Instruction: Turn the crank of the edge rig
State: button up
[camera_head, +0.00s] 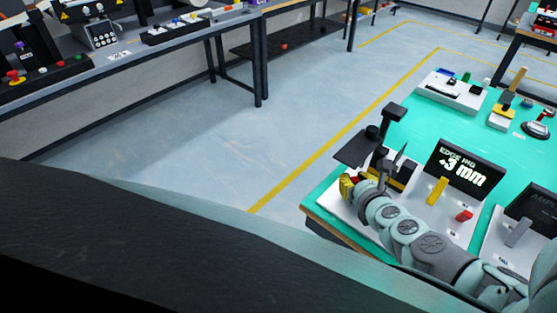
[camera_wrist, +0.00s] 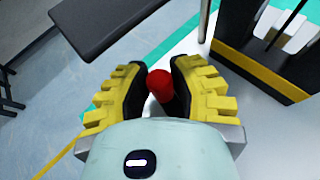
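The edge rig is a white base with a black display (camera_head: 465,168) reading "EDGE RIG +3 mm", near the left edge of the green table. A yellow lever (camera_head: 437,190) and a red switch (camera_head: 464,215) are on its front. My gripper (camera_head: 347,187), with yellow ridged fingers, is at the rig's left end. In the wrist view a red knob (camera_wrist: 160,86), seemingly the crank's handle, sits between the black pads of my gripper (camera_wrist: 159,78). The pads appear to touch it on both sides. The rest of the crank is hidden behind the fingers and wrist.
A dark flat plate (camera_head: 358,149) on a post overhangs the rig's left side; it is close above the fingers in the wrist view (camera_wrist: 105,25). A black-and-yellow block (camera_wrist: 262,72) stands to the right. Another rig (camera_head: 530,213) is beside this one.

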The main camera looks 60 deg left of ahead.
grip_shut()
jog(key=shift+r, duration=0.1)
jog(key=shift+w+r+m+t+p, duration=0.1)
jog(key=shift+m+t+p, duration=0.2)
jog(key=shift+p, duration=0.3)
jog(key=shift+w+m+t+h+p, duration=0.25)
jog(key=shift+m+t+h+p, duration=0.25)
jog(key=shift+m+t+h, duration=0.15)
jog(key=shift+w+d+f+m+t+h, duration=0.1)
jog(key=shift+w+f+m+t+h, duration=0.2)
jog(key=shift+m+t+h, duration=0.25)
jog(key=o, duration=0.7)
grip_release()
jog(key=shift+r, duration=0.1)
jog(key=shift+d, duration=0.1)
